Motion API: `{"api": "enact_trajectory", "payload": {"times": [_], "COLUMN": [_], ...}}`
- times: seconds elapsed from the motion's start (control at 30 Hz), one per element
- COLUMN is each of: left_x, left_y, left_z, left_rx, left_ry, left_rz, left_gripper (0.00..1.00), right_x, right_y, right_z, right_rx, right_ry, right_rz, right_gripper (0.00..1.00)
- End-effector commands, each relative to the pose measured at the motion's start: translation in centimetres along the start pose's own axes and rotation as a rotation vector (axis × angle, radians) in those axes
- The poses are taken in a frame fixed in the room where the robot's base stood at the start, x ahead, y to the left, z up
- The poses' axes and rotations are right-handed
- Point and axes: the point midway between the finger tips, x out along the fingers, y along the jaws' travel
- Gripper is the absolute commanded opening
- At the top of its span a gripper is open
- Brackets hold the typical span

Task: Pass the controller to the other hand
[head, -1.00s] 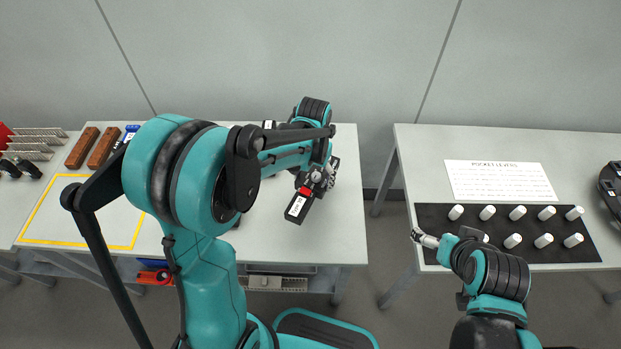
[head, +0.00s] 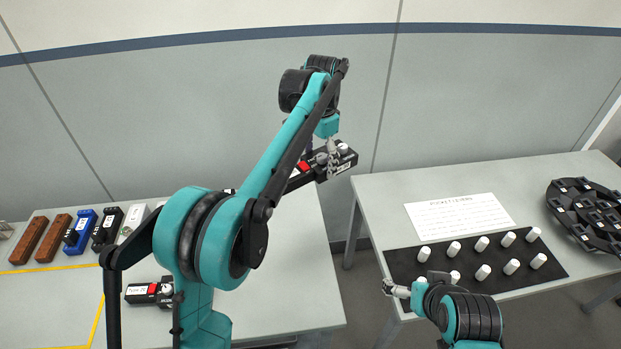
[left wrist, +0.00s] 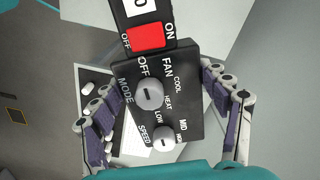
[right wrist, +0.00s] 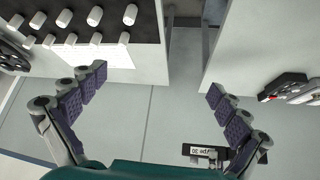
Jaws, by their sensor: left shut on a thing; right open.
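The controller is a black box with a red switch, two grey knobs and white lettering; in the left wrist view (left wrist: 185,75) its knob face shows between the fingers. My left gripper (left wrist: 160,115) is shut on it. In the head view the held controller (head: 345,163) is raised near the gap between the tables, partly hidden by the left gripper (head: 327,160). My right gripper (head: 397,290) is open and empty near the right table's front left corner; its fingers spread wide in the right wrist view (right wrist: 155,85). A black labelled piece (right wrist: 205,151) shows there, partly behind a finger.
The left table (head: 270,290) carries brown, blue, black and white units and another black controller-like box (head: 142,292). The right table (head: 370,200) holds a black mat (head: 405,268) with several white pegs, a paper sheet (head: 460,215) and a black round rack (head: 590,215).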

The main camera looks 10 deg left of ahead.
Motion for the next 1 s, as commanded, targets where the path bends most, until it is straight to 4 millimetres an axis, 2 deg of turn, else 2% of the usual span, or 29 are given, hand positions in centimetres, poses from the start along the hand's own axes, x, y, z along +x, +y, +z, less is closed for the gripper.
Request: {"api": "enact_trajectory", "payload": {"times": [0.17, 0.33, 0.47, 0.6, 0.7, 0.83, 0.9, 1.0], "left_x": [-0.3, -0.3, -0.3, -0.2, -0.2, -0.2, -0.2, -0.2], "left_y": [0.0, 0.0, 0.0, 0.0, 0.0, 0.0, 0.0, 0.0], "left_z": [-0.2, -0.2, -0.2, -0.2, -0.2, -0.2, -0.2, -0.2], "left_rx": [0.01, 0.009, 0.008, 0.008, 0.008, 0.008, 0.008, 0.008], "left_ry": [0.0, 0.0, 0.0, 0.0, 0.0, 0.0, 0.0, 0.0], "left_rz": [0.0, 0.0, 0.0, 0.0, 0.0, 0.0, 0.0, 0.0], "left_gripper": [0.42, 0.42, 0.42, 0.42, 0.42, 0.42, 0.42, 0.42], "right_x": [0.1, 0.4, 0.8, 0.8, 0.6, 0.1, -0.2, -0.4], "right_y": [-1.0, -4.2, -8.4, -14.2, -18.4, -22.9, -24.5, -25.7], "right_z": [-1.4, -5.3, -9.1, -12.7, -14.4, -15.8, -16.1, -16.4], "right_rx": [-0.007, -0.013, -0.008, 0.01, 0.029, 0.053, 0.063, 0.074], "right_ry": [-0.006, 0.006, 0.058, 0.148, 0.217, 0.293, 0.321, 0.343], "right_rz": [0.012, 0.058, 0.097, 0.117, 0.115, 0.098, 0.089, 0.082], "right_gripper": [1.0, 1.0, 1.0, 1.0, 1.0, 1.0, 1.0, 1.0]}}
